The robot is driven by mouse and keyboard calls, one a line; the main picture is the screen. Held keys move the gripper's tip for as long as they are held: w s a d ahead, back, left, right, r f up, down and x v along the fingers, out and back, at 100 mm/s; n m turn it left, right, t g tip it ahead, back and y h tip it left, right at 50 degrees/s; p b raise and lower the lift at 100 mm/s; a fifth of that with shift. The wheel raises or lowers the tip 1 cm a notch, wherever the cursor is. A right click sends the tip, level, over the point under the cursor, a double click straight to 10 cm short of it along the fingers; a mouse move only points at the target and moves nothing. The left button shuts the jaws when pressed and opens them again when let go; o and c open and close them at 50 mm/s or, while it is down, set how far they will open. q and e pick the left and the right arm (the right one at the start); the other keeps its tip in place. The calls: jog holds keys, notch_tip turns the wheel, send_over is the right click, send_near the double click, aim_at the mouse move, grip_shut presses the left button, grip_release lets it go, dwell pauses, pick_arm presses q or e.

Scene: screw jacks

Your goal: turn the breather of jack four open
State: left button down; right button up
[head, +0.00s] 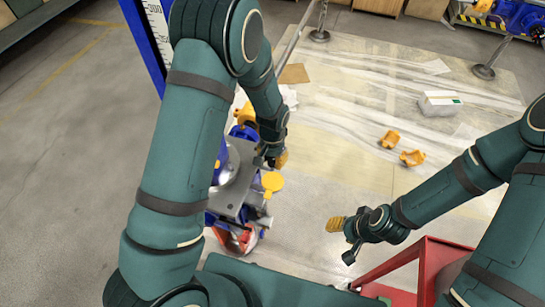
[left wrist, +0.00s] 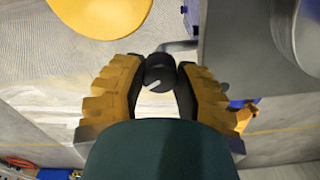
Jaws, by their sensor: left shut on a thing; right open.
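My left gripper (head: 271,160) is beside the grey-and-blue jack (head: 236,178). In the left wrist view, its two yellow-backed fingers (left wrist: 160,85) are shut on a small dark round knob (left wrist: 159,72) with a pale mark on its face, which looks like the breather. In the head view the knob is hidden by the gripper. A yellow disc (head: 272,182) is just below the gripper, and it also shows in the left wrist view (left wrist: 100,14). I cannot read any jack number. My right gripper (head: 342,238) is open and empty, apart from the jack.
A red frame (head: 424,262) stands below my right forearm. Two yellow caps (head: 400,149) and a white box (head: 440,103) lie on the plastic-covered floor. A blue post with a white scale (head: 155,30) rises behind my left arm. Open floor lies at left.

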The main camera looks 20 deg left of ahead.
aim_at(272, 159)
pick_arm(q)
jog(key=n+p, duration=0.1)
jog(key=n, duration=0.5)
jog(key=shift+p, duration=0.35)
jog(key=n+p, duration=0.2)
jog(key=n, duration=0.4)
dwell(0.4)
jog(key=c, duration=0.6)
grip_release()
notch_tip(272, 159, up, 12)
jog(key=shift+s, duration=0.1)
